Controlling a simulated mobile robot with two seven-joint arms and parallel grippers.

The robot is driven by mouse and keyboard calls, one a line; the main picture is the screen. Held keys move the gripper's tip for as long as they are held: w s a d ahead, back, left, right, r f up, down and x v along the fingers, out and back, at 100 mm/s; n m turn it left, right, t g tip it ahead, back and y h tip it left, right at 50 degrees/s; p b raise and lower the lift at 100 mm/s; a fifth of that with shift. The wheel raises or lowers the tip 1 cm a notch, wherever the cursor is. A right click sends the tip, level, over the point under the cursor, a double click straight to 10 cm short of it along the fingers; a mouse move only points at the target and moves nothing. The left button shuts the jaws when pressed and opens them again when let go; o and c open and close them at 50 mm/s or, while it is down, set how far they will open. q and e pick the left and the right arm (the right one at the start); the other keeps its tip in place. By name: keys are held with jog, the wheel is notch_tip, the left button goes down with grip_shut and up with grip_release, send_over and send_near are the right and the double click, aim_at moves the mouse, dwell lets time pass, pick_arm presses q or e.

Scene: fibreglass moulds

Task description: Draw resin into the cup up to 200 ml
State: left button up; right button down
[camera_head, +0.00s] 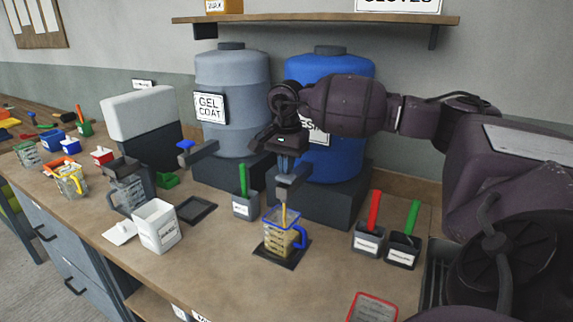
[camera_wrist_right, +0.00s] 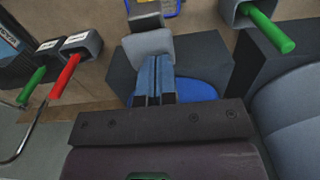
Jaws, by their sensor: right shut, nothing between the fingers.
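The clear cup (camera_head: 279,240) with a blue rim and handle stands upright on a black pad (camera_head: 272,256), below the grey tap (camera_head: 292,186) of the blue resin drum (camera_head: 345,80). A yellowish stream runs from the tap into the cup, which holds yellowish resin; I cannot read the level against its marks. My right gripper (camera_head: 287,160) points down, shut and empty, at the top of the tap. In the right wrist view its blue fingertips (camera_wrist_right: 152,62) are together by the grey tap block (camera_wrist_right: 148,44). The cup's blue rim (camera_wrist_right: 172,10) only partly shows there. My left gripper is not in view.
The grey gel coat drum (camera_head: 232,85) stands left of the resin drum. Holders with a green stick (camera_head: 243,180), a red stick (camera_head: 374,208) and another green stick (camera_head: 413,216) flank the cup. A white container (camera_head: 158,226) and an empty black pad (camera_head: 197,209) lie left.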

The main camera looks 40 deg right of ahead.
jog(key=shift+s+a+f, duration=0.1)
jog(key=shift+f, duration=0.35)
notch_tip(320, 180, up, 12)
jog(key=shift+f, duration=0.15)
dwell(0.4)
dwell(1.5)
